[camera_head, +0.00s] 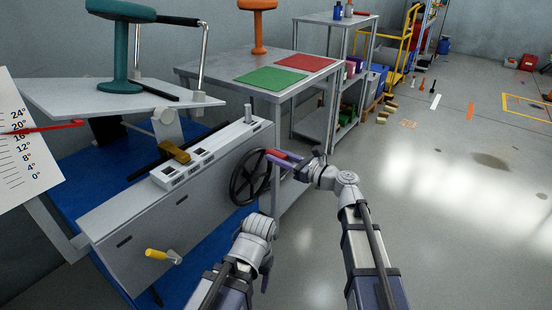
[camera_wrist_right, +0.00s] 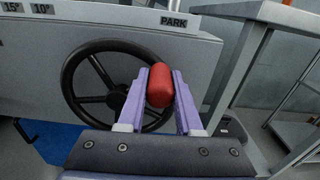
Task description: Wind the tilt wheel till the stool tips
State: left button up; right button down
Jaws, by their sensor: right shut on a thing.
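The black spoked tilt wheel (camera_head: 240,188) is on the right end of a grey machine (camera_head: 185,208); it also shows in the right wrist view (camera_wrist_right: 86,99). My right gripper (camera_head: 276,160) has its purple fingers shut on the wheel's red handle (camera_wrist_right: 159,84). The teal stool (camera_head: 121,50) stands on a pale platform (camera_head: 62,98) at the upper left, beside a metal frame. A white degree scale (camera_head: 30,165) is at the left edge, its red pointer (camera_head: 62,126) between about 16° and 20°. My left gripper (camera_head: 267,272) hangs low in front, its fingers mostly hidden.
A steel table (camera_head: 228,68) with a green mat (camera_head: 270,78), a red mat (camera_head: 304,63) and an orange stool (camera_head: 258,26) stands behind the wheel. A yellow handle (camera_head: 157,254) sticks out of the machine's front. The floor at right is largely open.

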jog(key=shift+w+d+f, duration=0.1)
jog(key=c, duration=0.6)
grip_release()
jog(key=shift+v, duration=3.95)
